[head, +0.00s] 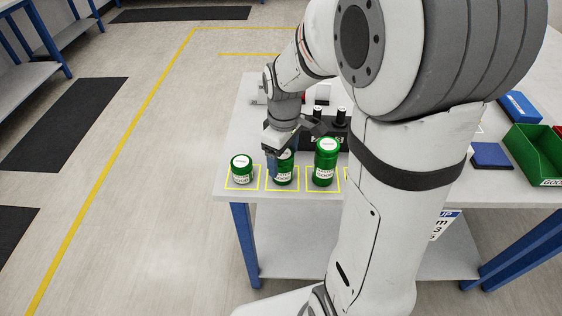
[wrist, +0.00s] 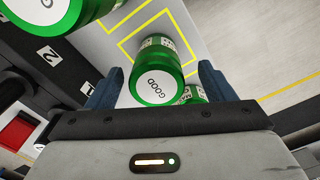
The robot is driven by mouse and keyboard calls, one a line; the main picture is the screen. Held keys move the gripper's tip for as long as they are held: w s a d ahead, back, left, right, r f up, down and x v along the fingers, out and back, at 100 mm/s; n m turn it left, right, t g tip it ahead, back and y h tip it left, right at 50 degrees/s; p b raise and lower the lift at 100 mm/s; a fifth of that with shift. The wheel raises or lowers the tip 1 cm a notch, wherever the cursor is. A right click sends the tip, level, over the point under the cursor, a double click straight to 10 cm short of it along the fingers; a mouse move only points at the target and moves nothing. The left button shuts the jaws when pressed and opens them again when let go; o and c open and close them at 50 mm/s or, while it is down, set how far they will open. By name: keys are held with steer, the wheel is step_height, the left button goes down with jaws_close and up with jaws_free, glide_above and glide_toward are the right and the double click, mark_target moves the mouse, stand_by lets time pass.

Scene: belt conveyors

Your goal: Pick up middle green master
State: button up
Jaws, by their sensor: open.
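The middle green master (head: 284,178) is a green can with a white label, standing upright in a yellow square on the table between a shorter green can (head: 241,170) on the left and a taller one (head: 326,163) on the right. My gripper (head: 285,158) is over the middle can, pointing down, fingers open around its upper part. The tall can (wrist: 45,12) is at the upper left. The short can (wrist: 191,96) is mostly hidden.
A black fixture (head: 328,131) with dark knobs stands behind the cans. My arm hides the table's middle. The table's front edge is close before the cans.

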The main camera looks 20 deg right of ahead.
steer(key=f, duration=0.4)
steer(key=shift+w+f, duration=0.2)
steer(key=shift+f, duration=0.15)
steer(key=shift+r, duration=0.1)
steer(key=c, duration=1.3)
